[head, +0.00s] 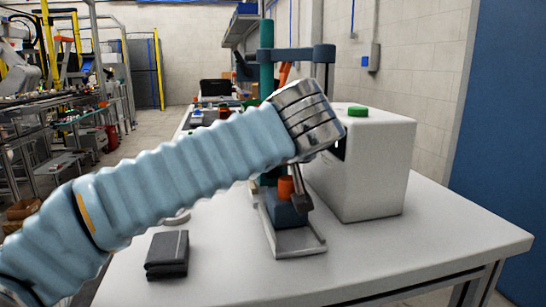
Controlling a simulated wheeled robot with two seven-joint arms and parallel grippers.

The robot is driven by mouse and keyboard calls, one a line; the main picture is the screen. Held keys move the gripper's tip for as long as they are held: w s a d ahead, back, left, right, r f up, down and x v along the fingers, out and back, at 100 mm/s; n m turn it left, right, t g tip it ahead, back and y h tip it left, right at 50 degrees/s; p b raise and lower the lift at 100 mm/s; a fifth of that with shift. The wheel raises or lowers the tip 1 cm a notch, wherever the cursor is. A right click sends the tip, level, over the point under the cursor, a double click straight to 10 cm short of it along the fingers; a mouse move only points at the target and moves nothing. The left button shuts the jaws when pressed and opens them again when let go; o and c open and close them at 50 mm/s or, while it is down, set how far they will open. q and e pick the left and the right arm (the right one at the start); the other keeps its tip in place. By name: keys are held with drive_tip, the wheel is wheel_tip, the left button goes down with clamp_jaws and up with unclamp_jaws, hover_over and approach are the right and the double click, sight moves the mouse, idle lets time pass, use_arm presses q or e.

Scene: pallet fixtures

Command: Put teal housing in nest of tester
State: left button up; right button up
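My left arm crosses the view from the left and ends in a metal wrist above the table. Below the wrist, a grey part that looks like my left gripper (302,197) points down beside an orange cylinder (285,187). I cannot tell whether its fingers are open or hold anything. A white box (372,180) with a green button (357,111) on top stands right of the wrist; it may be the tester. A dark opening shows on its left face, partly covered by my wrist. I cannot make out a teal housing or the nest. My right gripper is not in view.
A press-like fixture with a teal post (266,42), blue crossbar (305,54) and grey base frame (302,246) stands behind and below my wrist. A dark folded item (167,254) lies at the front left. The white table (440,235) is clear at the right.

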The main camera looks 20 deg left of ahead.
use_arm(q)
drive_tip(key=shift+f+b, duration=0.25)
drive_tip(key=shift+b, duration=0.2)
idle(1.1)
drive_tip(key=shift+f+b, duration=0.65)
drive_tip(key=shift+f, duration=0.05)
idle(0.4)
drive_tip(key=o, duration=1.2)
drive_tip(key=p+v, duration=0.1)
drive_tip(key=v, duration=1.2)
drive_tip(key=shift+d+r+p, duration=0.1)
drive_tip(key=shift+p, duration=0.2)
drive_tip(key=shift+s+d+r, duration=0.15)
drive_tip(key=shift+s+d, duration=0.05)
drive_tip(key=shift+s, duration=0.05)
